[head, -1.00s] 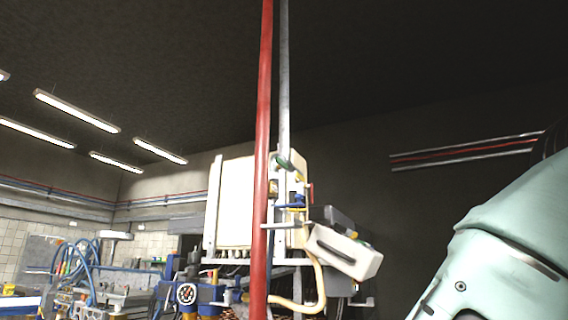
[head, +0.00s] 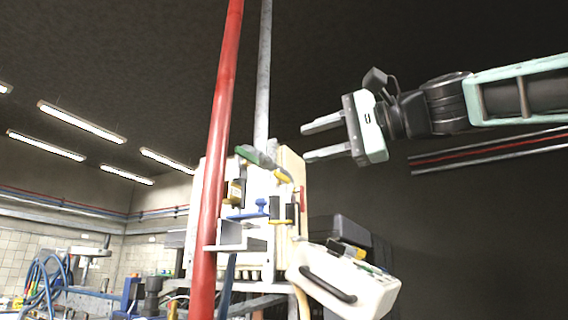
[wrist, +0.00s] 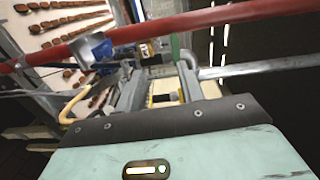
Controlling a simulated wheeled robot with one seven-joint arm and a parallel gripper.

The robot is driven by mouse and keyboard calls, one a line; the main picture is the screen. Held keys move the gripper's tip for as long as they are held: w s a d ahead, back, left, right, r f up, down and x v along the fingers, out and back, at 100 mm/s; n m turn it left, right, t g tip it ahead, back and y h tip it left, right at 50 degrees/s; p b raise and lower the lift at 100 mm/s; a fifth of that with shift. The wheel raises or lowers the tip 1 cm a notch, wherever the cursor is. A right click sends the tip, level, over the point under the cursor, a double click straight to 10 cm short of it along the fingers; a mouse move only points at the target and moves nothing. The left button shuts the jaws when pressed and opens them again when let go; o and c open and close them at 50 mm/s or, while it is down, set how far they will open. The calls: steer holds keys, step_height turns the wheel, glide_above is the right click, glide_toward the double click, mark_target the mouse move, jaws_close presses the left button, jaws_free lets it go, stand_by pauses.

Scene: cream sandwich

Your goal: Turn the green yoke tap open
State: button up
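The green yoke tap (head: 250,155) is on the vertical grey pipe, at the top of the white panel in the head view. In the wrist view a green bar (wrist: 176,46), probably its handle, stands beyond the fingers near the bend of a grey pipe. My gripper (head: 305,142) is open and empty, to the right of the tap and slightly higher in the picture, with its fingers pointing left. They appear apart from the tap. In the wrist view both fingers of my gripper (wrist: 160,78) are spread. The tap's base is partly hidden.
A red pipe (head: 218,130) runs upright left of the grey pipe (head: 263,75). Blue (head: 262,206) and yellow (head: 282,176) handles sit below the green tap. A white case (head: 345,285) with a black handle stands lower right. Space right of the panel is dark and open.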

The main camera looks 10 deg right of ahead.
mark_target(243, 152)
steer(key=shift+m+t, duration=0.3)
steer(key=p+x, duration=0.1)
steer(key=x, duration=0.4)
steer(key=r+p+x, duration=0.1)
steer(key=p+x, duration=0.1)
steer(key=x, duration=0.3)
steer(key=r+p+x, duration=0.1)
steer(key=p+x, duration=0.1)
steer(key=x, duration=0.4)
steer(key=shift+w+d+r, duration=0.2)
steer(key=shift+w+d, duration=0.1)
jaws_close()
